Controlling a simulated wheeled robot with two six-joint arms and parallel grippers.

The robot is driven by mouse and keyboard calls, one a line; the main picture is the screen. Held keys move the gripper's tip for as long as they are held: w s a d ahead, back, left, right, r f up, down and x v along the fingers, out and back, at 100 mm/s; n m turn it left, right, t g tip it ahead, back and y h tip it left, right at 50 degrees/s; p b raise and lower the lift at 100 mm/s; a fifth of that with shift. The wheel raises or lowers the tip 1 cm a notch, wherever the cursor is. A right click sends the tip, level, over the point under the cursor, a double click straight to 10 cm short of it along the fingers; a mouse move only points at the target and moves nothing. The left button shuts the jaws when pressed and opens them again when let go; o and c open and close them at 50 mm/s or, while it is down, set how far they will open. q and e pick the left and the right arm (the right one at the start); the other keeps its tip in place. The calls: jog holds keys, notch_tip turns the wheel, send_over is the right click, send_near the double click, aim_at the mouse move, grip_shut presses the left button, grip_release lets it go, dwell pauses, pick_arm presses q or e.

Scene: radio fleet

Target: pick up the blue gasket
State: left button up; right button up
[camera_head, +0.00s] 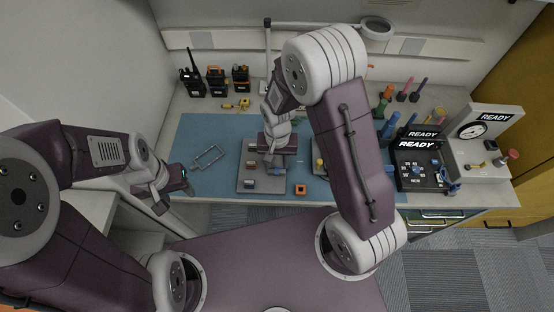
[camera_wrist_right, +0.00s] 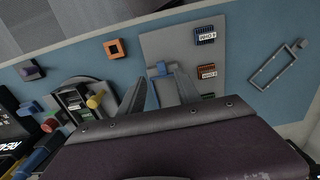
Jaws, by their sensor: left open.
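A blue piece (camera_wrist_right: 164,90), which looks like the blue gasket, lies between the fingertips of my right gripper (camera_wrist_right: 160,88) in the right wrist view. The fingers stand apart, and I cannot tell whether they touch it. The gripper body hides its near part. In the head view a bit of blue (camera_head: 283,170) shows by the right edge of the grey plate (camera_head: 262,187), under my right gripper (camera_head: 273,163). My left gripper (camera_head: 173,196) is open and empty at the left, in front of the blue mat's left end.
An orange square gasket (camera_head: 300,189) lies on the blue mat (camera_head: 205,135), right of the plate. The plate bears labelled chips (camera_wrist_right: 205,35). A wire frame (camera_head: 208,157) lies at left. Radios (camera_head: 215,81) stand behind; a black READY unit (camera_head: 415,165) stands at right.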

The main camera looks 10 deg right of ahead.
aim_at(276, 170)
jog(key=shift+w+a+f+p, duration=0.15)
jog(key=shift+f+p, duration=0.25)
jog(key=shift+f, duration=2.3)
grip_shut()
